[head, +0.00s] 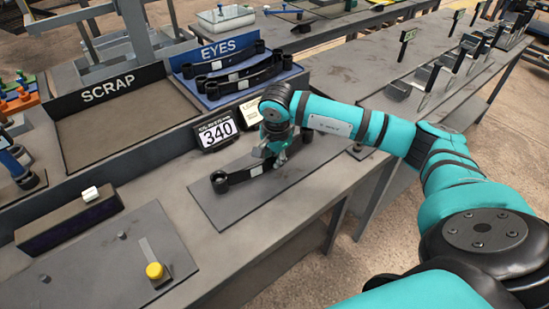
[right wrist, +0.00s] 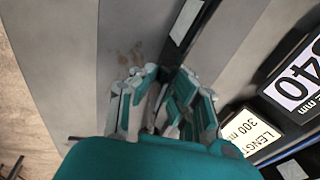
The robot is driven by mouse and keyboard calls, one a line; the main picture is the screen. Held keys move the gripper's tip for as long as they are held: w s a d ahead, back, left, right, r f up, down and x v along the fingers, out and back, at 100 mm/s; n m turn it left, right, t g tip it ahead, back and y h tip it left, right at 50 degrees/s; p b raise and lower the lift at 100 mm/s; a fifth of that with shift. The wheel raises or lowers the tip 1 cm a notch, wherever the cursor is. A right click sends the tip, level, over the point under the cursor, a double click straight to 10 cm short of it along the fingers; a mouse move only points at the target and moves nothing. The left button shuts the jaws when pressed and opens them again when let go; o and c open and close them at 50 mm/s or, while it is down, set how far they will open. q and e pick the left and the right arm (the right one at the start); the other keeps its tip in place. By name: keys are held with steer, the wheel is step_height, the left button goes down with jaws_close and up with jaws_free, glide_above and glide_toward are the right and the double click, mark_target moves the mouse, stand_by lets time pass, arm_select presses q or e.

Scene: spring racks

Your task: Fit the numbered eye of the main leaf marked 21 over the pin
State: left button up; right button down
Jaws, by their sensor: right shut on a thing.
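A dark leaf with a round eye at its left end (head: 238,176) lies along or just above a dark flat plate (head: 235,212) on the bench. A pale label shows on it. No 21 is legible, so I cannot confirm its mark. My right gripper (head: 277,153) is shut on this leaf near its middle, reaching down from above. In the right wrist view the fingers (right wrist: 165,110) are closed together, and part of the leaf (right wrist: 182,25) shows beyond them. No pin is clearly visible at the leaf's eye; the gripper and arm hide its far part. My left gripper is not in view.
A display reading 340 (head: 217,131) stands close behind the leaf. Behind it are a blue EYES tray (head: 290,78) with several leaves and a SCRAP tray (head: 120,135).

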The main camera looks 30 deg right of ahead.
steer(key=shift+f+b, duration=0.25)
steer(key=shift+b, duration=0.35)
stand_by(1.3)
steer(key=shift+a, duration=0.2)
stand_by(1.0)
steer(key=c, duration=1.3)
jaws_free()
steer(key=shift+a, duration=0.1)
steer(key=shift+c, duration=0.2)
steer(key=shift+o, duration=1)
steer(key=shift+s+f, duration=0.15)
steer(key=shift+f, duration=0.1)
steer(key=shift+o, duration=1.4)
steer(key=shift+r, duration=0.1)
steer(key=shift+r, duration=0.1)
step_height(320, 180, up, 8)
steer(key=p, duration=0.4)
